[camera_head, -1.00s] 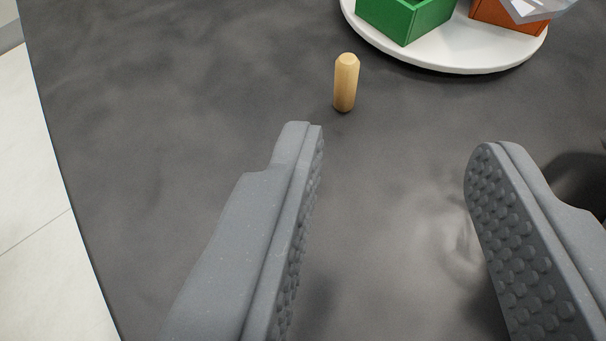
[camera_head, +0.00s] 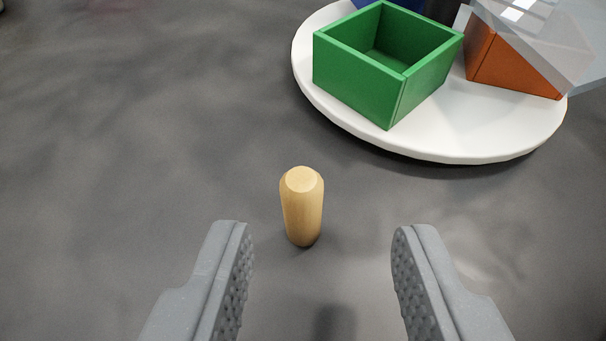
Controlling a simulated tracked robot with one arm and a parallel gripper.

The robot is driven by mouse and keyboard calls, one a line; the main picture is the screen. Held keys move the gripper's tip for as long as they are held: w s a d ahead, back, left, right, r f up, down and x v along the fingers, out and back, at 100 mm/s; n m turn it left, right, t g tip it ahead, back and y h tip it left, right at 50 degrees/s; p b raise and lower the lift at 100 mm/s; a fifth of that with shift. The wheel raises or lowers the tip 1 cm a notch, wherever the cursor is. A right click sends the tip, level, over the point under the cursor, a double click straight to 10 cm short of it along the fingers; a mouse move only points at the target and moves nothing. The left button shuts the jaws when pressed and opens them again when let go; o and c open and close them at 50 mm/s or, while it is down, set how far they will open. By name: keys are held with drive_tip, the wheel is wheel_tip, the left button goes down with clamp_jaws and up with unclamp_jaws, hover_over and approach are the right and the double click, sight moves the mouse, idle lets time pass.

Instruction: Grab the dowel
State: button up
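The dowel (camera_head: 302,208) is a short light-wood peg with a chamfered top. It stands upright on the dark grey table, just beyond my fingertips and near the middle of the view. My gripper (camera_head: 318,232) is open, with one grey studded finger on each side of the picture. The dowel lies between the lines of the two fingers, closer to the left one. Neither finger appears to touch it. The gap between the fingers is empty.
A round white tray (camera_head: 450,145) stands behind the dowel at upper right. It holds a green open box (camera_head: 360,80), an orange box (camera_head: 510,75) and a clear piece over it. The mottled grey table (camera_head: 130,150) is clear on the left.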

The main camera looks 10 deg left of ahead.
sight(302, 203)
drive_tip(key=shift+a+r+b+x, duration=0.1)
drive_tip(key=shift+b+x, duration=0.2)
drive_tip(key=shift+x, duration=0.55)
drive_tip(key=shift+a+r+b+x, duration=0.15)
drive_tip(key=shift+b+x, duration=0.15)
drive_tip(key=shift+x, duration=0.5)
drive_tip(key=shift+a+r+b+x, duration=0.1)
drive_tip(key=shift+b+x, duration=0.2)
drive_tip(key=shift+x, duration=0.55)
drive_tip(key=shift+w, duration=0.1)
clamp_jaws()
